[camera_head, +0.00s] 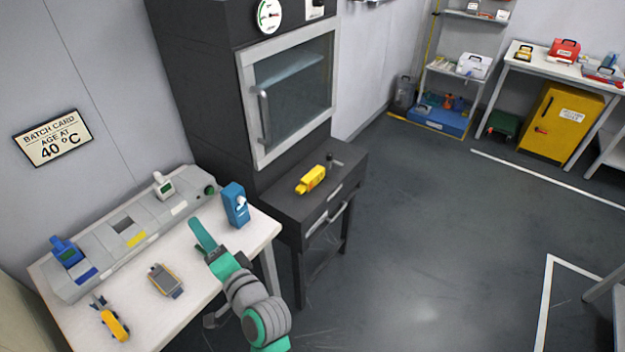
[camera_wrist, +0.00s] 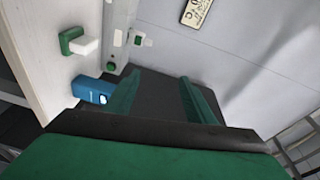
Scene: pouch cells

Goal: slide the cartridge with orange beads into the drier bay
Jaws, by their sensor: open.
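No orange beads can be made out in either view, so I cannot tell which thing is the cartridge. A grey device with a yellowish edge (camera_head: 165,280) lies on the table. My gripper (camera_head: 202,233) is open and empty over the table's right part; its fingers show in the wrist view (camera_wrist: 160,95).
A blue box (camera_head: 235,205) stands at the table's right corner, close to my gripper; it also shows in the wrist view (camera_wrist: 90,90). A yellow-handled tool (camera_head: 112,323) lies front left. A yellow object (camera_head: 311,180) lies on the dark stand (camera_head: 280,206) below the glass-door oven (camera_head: 290,90).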

